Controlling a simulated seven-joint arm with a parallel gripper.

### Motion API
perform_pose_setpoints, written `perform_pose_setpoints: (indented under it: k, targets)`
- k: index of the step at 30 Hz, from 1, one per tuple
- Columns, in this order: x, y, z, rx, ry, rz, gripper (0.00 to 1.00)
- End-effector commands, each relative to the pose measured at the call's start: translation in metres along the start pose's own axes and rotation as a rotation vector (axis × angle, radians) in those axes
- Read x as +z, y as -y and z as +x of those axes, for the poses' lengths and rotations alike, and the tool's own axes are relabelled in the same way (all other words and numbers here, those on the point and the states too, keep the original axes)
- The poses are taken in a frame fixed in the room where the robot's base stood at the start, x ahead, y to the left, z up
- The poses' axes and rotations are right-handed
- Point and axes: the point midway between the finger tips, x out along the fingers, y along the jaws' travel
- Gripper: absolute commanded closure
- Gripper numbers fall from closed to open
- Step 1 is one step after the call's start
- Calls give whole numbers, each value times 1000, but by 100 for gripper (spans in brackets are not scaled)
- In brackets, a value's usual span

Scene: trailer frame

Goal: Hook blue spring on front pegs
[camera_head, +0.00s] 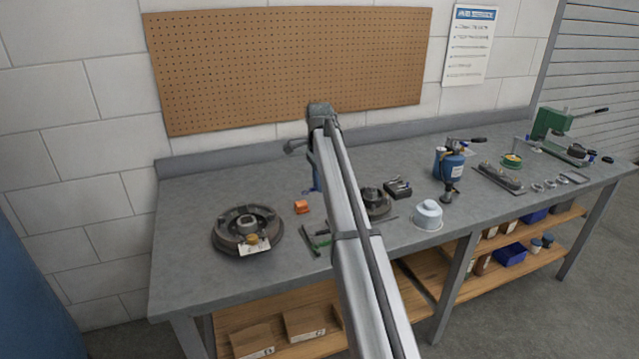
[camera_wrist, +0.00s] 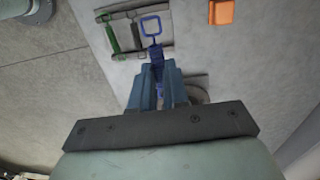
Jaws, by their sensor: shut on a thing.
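In the wrist view my gripper (camera_wrist: 157,70) has its blue fingers closed around the body of the blue spring (camera_wrist: 151,27). The spring's square end loop sticks out past the fingertips, over the worktop close to a small rack. The rack (camera_wrist: 127,57) has dark bars and carries a green spring (camera_wrist: 110,36) and a dark grey spring (camera_wrist: 136,36). I cannot tell whether the loop touches it. In the head view the rack with the green spring (camera_head: 319,240) lies left of my arm. My gripper (camera_head: 316,182) is mostly hidden behind my arm there. I cannot make out which pegs are the front ones.
A brake drum (camera_head: 224,240) with a tag sits at left. An orange block (camera_head: 302,207) lies near the rack. The bench (camera_head: 190,195) is bare at back left.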

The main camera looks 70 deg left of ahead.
Motion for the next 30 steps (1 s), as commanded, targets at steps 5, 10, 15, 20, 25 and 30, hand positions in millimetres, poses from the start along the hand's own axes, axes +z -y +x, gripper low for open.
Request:
perform_pose_setpoints:
  k: [5, 10, 15, 20, 25, 30]
  targets:
    - [7, 2, 0, 0, 0, -7, 100]
    - [44, 9, 3, 2, 1, -44, 100]
    - [108, 13, 12, 10, 2, -107, 100]
    - [163, 10, 22, 17, 2, -161, 100]
    - [206, 3, 31, 19, 2, -190, 100]
    - [217, -5, 38, 11, 0, -114, 100]
